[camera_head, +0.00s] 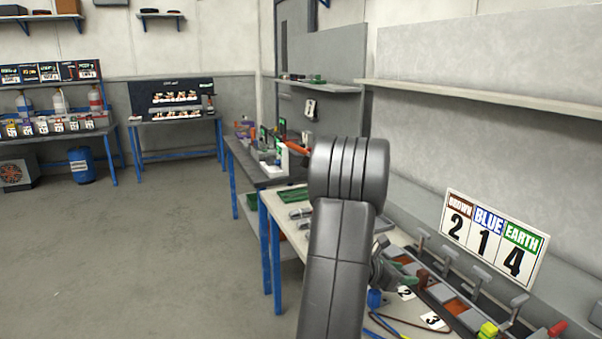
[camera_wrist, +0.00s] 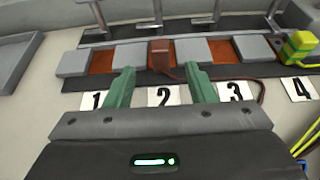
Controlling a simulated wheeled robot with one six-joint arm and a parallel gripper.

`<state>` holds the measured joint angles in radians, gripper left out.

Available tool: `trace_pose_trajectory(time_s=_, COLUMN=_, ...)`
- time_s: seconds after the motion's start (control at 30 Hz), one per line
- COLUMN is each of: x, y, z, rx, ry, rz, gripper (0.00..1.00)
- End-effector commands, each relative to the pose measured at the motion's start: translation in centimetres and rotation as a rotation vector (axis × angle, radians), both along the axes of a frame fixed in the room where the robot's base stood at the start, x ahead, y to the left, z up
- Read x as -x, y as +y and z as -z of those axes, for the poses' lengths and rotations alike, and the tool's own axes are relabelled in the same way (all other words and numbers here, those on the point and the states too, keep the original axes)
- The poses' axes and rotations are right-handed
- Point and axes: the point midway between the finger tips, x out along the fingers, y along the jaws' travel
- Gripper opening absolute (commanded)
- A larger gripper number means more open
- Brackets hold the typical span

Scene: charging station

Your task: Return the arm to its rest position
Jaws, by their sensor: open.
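My gripper (camera_wrist: 160,90) is open in the wrist view, with two green fingers apart and nothing between them. Beyond the fingers is a terminal row with grey blocks (camera_wrist: 190,51) and brown gaps. A brown plug (camera_wrist: 161,52) sits in the row, roughly above the card marked 2 (camera_wrist: 163,95), with a brown cable running right. The fingers show over the row's near edge; whether they touch anything I cannot tell. In the head view my grey arm stands in the middle and hides part of the workbench (camera_head: 297,232); the gripper is mostly hidden behind it.
A yellow-green plug (camera_wrist: 298,46) sits at the row's right end with its cable. A sign reading BROWN 2, BLUE 1, EARTH 4 (camera_head: 493,237) stands behind the bench. A shelf (camera_head: 480,98) runs along the right wall. The floor (camera_head: 130,250) at left is clear.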

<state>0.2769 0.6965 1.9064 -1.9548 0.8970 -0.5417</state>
Motion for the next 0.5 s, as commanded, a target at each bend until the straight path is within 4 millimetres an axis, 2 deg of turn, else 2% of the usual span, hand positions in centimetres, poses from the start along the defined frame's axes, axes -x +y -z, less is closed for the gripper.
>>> trace_pose_trajectory(time_s=0.17, x=1.1, y=2.7, z=-1.2, rx=0.000, ry=-0.001, rz=-0.003, gripper=0.50)
trace_pose_trajectory(time_s=0.2, x=0.8, y=1.8, z=-0.7, rx=-0.001, ry=0.001, rz=0.004, gripper=0.50)
trace_pose_trajectory(time_s=0.5, x=-1.2, y=-3.1, z=1.4, rx=-0.001, ry=0.001, rz=0.003, gripper=0.50)
